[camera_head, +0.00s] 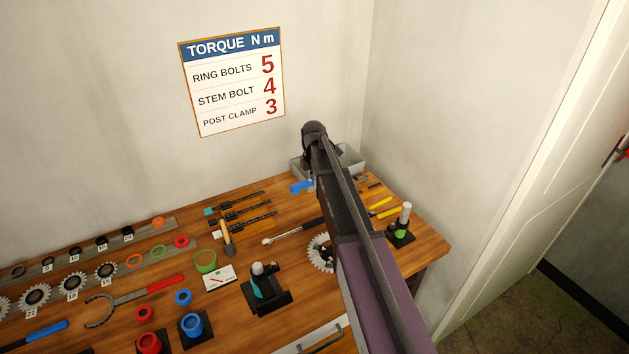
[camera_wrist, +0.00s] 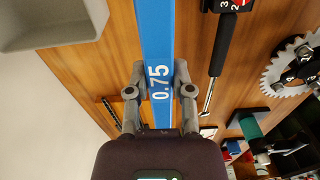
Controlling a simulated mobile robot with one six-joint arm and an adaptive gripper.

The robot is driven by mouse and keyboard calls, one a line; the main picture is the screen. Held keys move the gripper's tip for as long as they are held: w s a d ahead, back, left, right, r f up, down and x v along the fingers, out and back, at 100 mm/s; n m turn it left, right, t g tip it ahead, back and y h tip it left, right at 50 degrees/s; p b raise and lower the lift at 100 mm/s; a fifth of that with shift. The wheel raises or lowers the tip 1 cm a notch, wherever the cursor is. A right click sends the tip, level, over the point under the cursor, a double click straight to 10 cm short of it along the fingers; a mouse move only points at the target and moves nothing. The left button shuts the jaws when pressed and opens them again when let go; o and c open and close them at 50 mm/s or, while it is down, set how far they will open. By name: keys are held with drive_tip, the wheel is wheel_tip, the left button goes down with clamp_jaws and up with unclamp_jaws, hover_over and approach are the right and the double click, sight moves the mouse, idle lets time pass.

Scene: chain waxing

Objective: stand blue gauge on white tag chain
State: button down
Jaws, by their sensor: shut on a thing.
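My gripper (camera_wrist: 162,92) is shut on the blue gauge (camera_wrist: 157,35), a flat bar marked 0.75, which passes between the two fingers in the wrist view. In the head view the blue gauge (camera_head: 302,186) shows just left of my arm, near the grey bin, and my fingers are hidden behind the arm. Several dark chains (camera_head: 245,212) lie side by side on the bench, left of the gauge. One has a teal tag (camera_head: 208,211) at its left end. Part of a dark chain (camera_wrist: 110,110) shows left of my gripper in the wrist view.
A grey bin (camera_wrist: 50,22) stands beside the gauge, against the wall. A long black-handled tool (camera_wrist: 220,45) and a toothed chainring (camera_wrist: 292,68) lie to the right. A wooden-handled tool (camera_head: 227,238) stands below the chains. Tools and rings crowd the bench's left part.

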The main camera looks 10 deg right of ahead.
hover_over(251, 221)
drive_tip(key=shift+f+b, duration=0.4)
drive_tip(key=shift+f, duration=0.3)
drive_tip(key=shift+f+b, duration=2.05)
drive_tip(key=shift+b, duration=0.3)
drive_tip(key=shift+f+b, duration=0.6)
idle(0.9)
drive_tip(key=shift+c, duration=2.1)
unclamp_jaws()
drive_tip(key=shift+r, duration=0.1)
